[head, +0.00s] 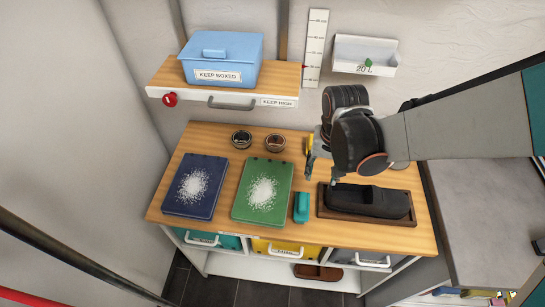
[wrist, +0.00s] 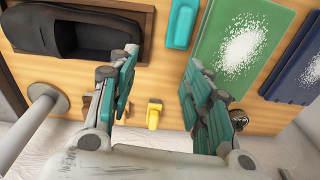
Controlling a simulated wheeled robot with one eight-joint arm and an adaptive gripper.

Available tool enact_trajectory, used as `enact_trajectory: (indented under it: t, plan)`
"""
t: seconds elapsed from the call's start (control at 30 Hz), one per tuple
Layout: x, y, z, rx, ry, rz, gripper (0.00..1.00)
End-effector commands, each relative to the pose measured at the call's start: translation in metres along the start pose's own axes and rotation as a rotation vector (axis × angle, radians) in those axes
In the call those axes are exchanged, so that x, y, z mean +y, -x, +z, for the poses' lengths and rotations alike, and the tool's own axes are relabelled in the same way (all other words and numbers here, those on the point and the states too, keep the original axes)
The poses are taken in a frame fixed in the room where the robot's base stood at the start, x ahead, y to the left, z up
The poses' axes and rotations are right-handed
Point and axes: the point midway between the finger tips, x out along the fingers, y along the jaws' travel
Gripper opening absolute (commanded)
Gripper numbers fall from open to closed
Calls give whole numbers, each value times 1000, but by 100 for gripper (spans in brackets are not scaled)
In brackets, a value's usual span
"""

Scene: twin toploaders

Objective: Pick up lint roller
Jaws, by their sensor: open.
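I cannot tell for sure which thing is the lint roller. A small yellow thing (wrist: 154,113) with a dark end shows between my fingers in the wrist view, at the back of the wooden counter. It also shows beside my gripper in the head view (head: 309,144), partly hidden. A teal oblong thing (head: 301,207) lies near the front, also in the wrist view (wrist: 180,24). My gripper (wrist: 160,72) is open and empty, fingers apart. In the head view it hangs over the back right of the counter, its fingers partly hidden by the wrist.
A black object (head: 369,201) sits in a brown tray (head: 322,204) at right. Green (head: 246,211) and blue (head: 174,204) boards bear white grains. Two round tins (head: 275,142) (head: 241,139) stand behind. A shelf (head: 280,77) holds a blue box (head: 222,56) above.

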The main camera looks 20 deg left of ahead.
Motion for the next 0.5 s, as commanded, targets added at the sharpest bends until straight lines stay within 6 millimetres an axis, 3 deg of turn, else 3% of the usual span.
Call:
enact_trajectory:
  t: [0.03, 0.13, 0.33, 0.5]
  plan:
    - [-16, 3, 19, -27, 49, 8, 45]
    - [-25, 2, 30, -65, 84, 22, 45]
    - [-29, -12, 34, -79, 98, 27, 45]
    - [-28, -38, 36, -78, 98, 26, 45]
